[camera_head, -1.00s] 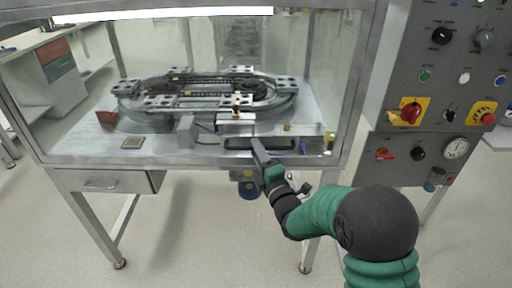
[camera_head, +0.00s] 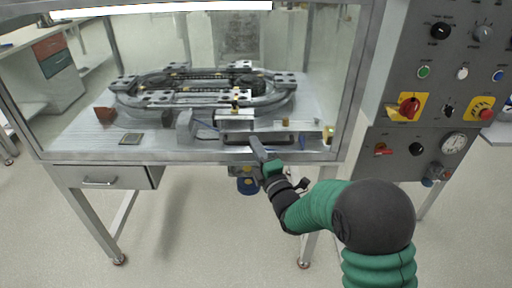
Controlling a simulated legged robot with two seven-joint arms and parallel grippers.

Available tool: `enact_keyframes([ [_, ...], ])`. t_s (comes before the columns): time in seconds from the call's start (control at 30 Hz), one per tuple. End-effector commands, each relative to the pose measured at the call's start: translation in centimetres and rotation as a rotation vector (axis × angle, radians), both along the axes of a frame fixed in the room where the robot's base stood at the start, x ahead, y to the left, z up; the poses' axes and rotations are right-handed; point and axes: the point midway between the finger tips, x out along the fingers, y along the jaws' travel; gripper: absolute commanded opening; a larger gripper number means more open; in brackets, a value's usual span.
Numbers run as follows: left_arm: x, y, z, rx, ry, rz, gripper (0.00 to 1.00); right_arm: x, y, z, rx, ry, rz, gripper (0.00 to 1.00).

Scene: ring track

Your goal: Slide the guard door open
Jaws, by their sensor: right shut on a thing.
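The guard door (camera_head: 75,115) is a clear pane in a grey metal frame at the front of the ring track cabinet. Its dark horizontal handle (camera_head: 282,139) is at the lower edge, right of the middle. My right gripper (camera_head: 256,146) comes up from below right and is shut on the handle. The jaws cover part of the handle, so the exact contact is hidden. The ring track (camera_head: 160,100) shows behind the pane. My left gripper is not in view.
A grey control panel (camera_head: 450,100) with knobs, buttons and a gauge stands at the right, close to my right arm. A drawer (camera_head: 100,178) is under the table at the left. The floor in front is clear.

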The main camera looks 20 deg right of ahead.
Motion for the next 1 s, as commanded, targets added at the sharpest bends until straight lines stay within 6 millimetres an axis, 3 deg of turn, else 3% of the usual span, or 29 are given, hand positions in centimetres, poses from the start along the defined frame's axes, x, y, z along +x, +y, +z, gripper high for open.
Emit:
enact_keyframes([
  [0.77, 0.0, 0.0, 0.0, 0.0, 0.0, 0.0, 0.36, -0.1, -0.3, -0.5, 0.0, 0.014, -0.007, 0.0],
  [0.87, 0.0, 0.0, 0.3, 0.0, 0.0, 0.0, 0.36, -0.1, -0.3, 0.1, 0.0, 0.013, -0.007, 0.0],
  [1.0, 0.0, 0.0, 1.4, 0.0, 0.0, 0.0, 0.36, -0.1, -0.3, 2.4, -0.001, 0.004, -0.007, 0.0],
])
